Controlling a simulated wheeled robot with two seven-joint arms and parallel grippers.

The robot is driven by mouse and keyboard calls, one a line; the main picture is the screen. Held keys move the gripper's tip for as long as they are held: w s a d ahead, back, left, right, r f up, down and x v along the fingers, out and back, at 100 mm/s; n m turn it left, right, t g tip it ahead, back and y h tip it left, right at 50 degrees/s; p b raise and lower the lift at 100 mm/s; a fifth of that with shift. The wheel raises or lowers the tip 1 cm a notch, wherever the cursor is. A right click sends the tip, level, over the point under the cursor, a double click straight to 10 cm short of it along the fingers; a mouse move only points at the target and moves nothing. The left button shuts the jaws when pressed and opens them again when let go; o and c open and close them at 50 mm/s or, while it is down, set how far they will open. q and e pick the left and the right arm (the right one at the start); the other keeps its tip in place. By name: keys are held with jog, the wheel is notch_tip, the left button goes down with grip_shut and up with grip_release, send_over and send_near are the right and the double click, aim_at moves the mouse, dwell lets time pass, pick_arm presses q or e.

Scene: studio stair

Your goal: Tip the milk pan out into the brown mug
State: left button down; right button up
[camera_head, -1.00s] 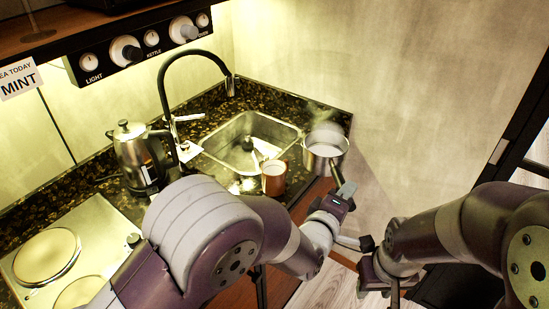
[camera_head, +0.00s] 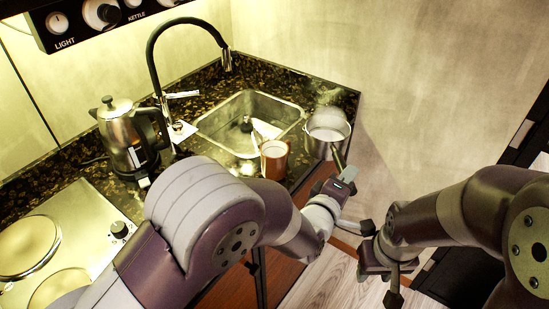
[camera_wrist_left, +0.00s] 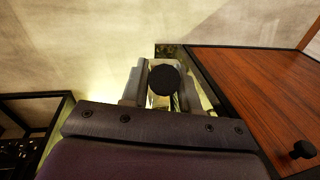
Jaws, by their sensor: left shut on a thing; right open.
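The milk pan (camera_head: 327,133) is a steel pan with whitish contents and faint steam above it, at the right end of the counter. It looks upright or nearly so. My left gripper (camera_head: 344,178) is shut on its handle (camera_head: 337,158); the left wrist view shows the dark round handle end (camera_wrist_left: 164,80) between the fingers. The brown mug (camera_head: 274,160) stands upright on the counter left of the pan, in front of the sink, with something pale inside. A gap separates pan and mug. My right gripper (camera_head: 385,276) is open and empty, low beside the counter.
The sink (camera_head: 282,107) with a black tap (camera_head: 153,62) lies behind the mug. A steel kettle (camera_head: 118,132) stands left of it, and a hob (camera_head: 30,243) is at the far left. A wall (camera_head: 375,90) rises close behind the pan.

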pick_arm(q)
notch_tip(320, 180, down, 2)
jog(key=shift+f+b, duration=0.1)
jog(key=shift+b, duration=0.5)
jog(key=shift+f+b, duration=0.45)
jog(key=shift+b, duration=0.05)
pick_arm(e)
notch_tip(320, 180, down, 4)
jog(key=shift+r, duration=0.25)
jog(key=shift+f, duration=0.1)
